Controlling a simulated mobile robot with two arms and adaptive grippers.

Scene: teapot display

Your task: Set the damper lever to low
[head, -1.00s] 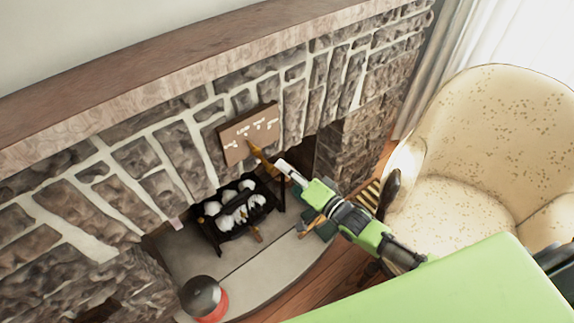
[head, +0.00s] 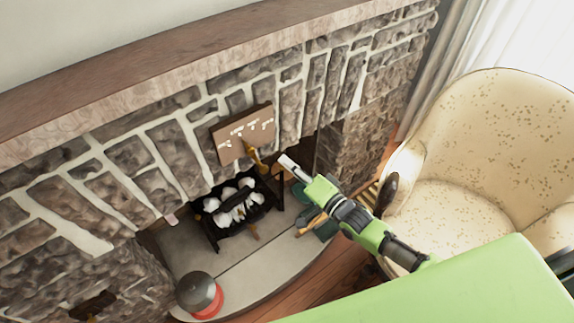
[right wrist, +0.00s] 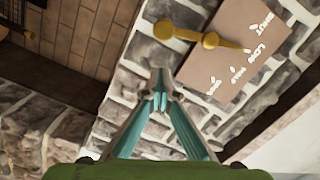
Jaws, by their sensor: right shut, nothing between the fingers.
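The brass damper lever (head: 256,160) is mounted on a brown label plate (head: 232,151) on the stone fireplace front. In the right wrist view the lever (right wrist: 187,34) has a round knob at its left end, and its thin end lies close to the LOW label on the plate (right wrist: 229,20). SHUT and two other labels sit along the same arc. My right gripper (head: 284,159) is right of the lever in the head view. In the right wrist view its fingertips (right wrist: 160,88) are shut and empty, below the knob and apart from it. My left gripper is not in view.
A black grate (head: 240,222) with white lumps stands in the firebox below the plate. A red and dark round pot (head: 199,296) sits on the hearth. A cream armchair (head: 470,130) stands at the right. The wooden mantel (head: 150,85) runs above.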

